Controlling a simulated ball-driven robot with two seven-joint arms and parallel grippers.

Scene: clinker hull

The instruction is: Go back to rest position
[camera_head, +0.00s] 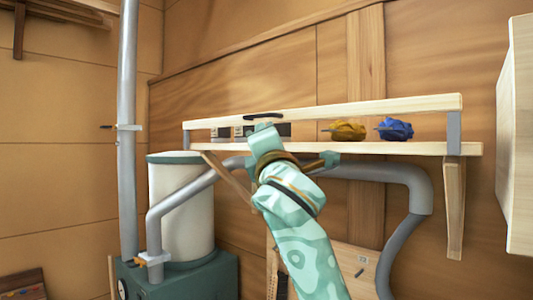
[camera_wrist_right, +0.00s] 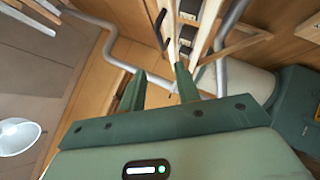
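My right arm reaches up through the middle of the head view, its wrist end in front of the wooden shelf (camera_head: 400,148). In the right wrist view my right gripper (camera_wrist_right: 159,70) has its two green fingers apart, with nothing visible held between them. A black curved handle-like thing (camera_wrist_right: 160,28) lies beyond the fingertips. It also shows on the shelf in the head view (camera_head: 263,115). I cannot tell whether the gripper touches the shelf. My left gripper is not in view.
A yellow crumpled thing (camera_head: 347,131) and a blue one (camera_head: 395,129) sit on the shelf. Grey pipes (camera_head: 404,240) run below it. A cream tank (camera_head: 188,215) stands at left on a green base. A pale wooden cabinet edge (camera_head: 515,150) is at right. A white lamp (camera_wrist_right: 18,136) shows in the wrist view.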

